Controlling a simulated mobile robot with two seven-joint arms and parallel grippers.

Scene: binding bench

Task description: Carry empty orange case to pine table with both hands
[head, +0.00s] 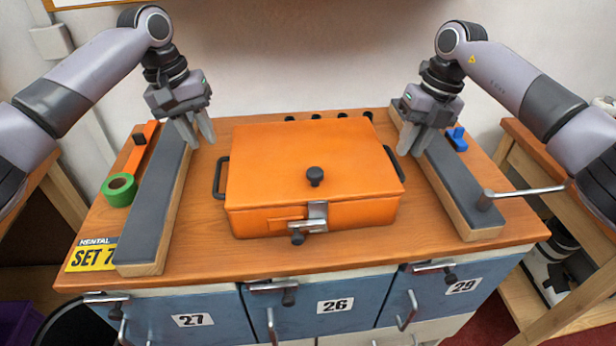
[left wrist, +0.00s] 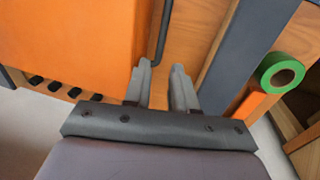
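The orange case (head: 300,165) lies closed on the wooden bench top, with a black knob on its lid and a latch at the front. Dark handles stick out from its left side (head: 220,178) and right side (head: 394,164). My left gripper (head: 200,140) is open and empty above the bench, behind and left of the left handle. In the left wrist view its fingers (left wrist: 165,75) are apart, with the case (left wrist: 75,45) and handle (left wrist: 161,30) just beyond them. My right gripper (head: 410,150) is near the right handle; its finger gap is hard to make out. I cannot identify the pine table.
Dark-topped rails (head: 157,205) and (head: 450,180) flank the case. Green tape (head: 119,189) lies at left and a blue item (head: 456,139) at right. A metal bar handle (head: 525,192) juts out at right. Wooden stands (head: 560,170) flank the bench. Blue drawers (head: 335,305) sit below.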

